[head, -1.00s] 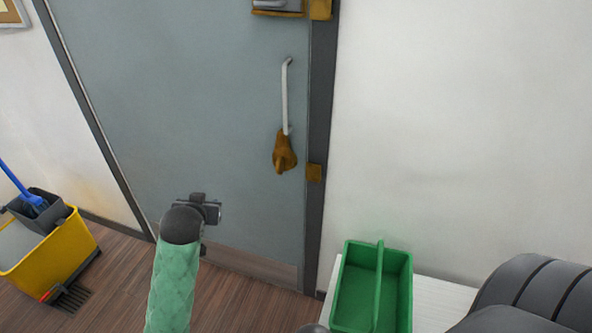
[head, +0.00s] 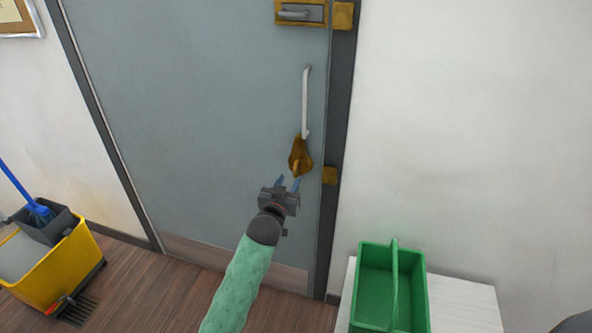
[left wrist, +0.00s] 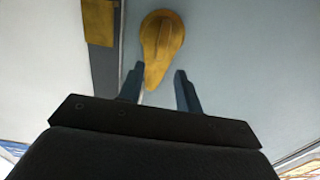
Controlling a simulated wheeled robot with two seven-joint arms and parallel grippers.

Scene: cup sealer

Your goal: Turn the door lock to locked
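The grey door (head: 200,120) is closed in its dark frame. A brass-coloured lock plate with a turn knob (head: 300,155) sits on the door just below the white bar handle (head: 305,100). My left gripper (head: 287,184) is open just below the knob in the head view, its blue fingers pointing at it. In the left wrist view the knob (left wrist: 161,40) lies ahead, its narrow end between the lines of the two open fingers (left wrist: 158,88); I see no contact. A second lock with a grey lever (head: 298,13) is at the top of the door. My right gripper is not in view.
A brass strike plate (head: 330,176) is on the door frame beside the knob. A green caddy (head: 366,290) stands on a white table (head: 465,298) at the lower right. A yellow mop bucket (head: 55,265) is on the floor at the left.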

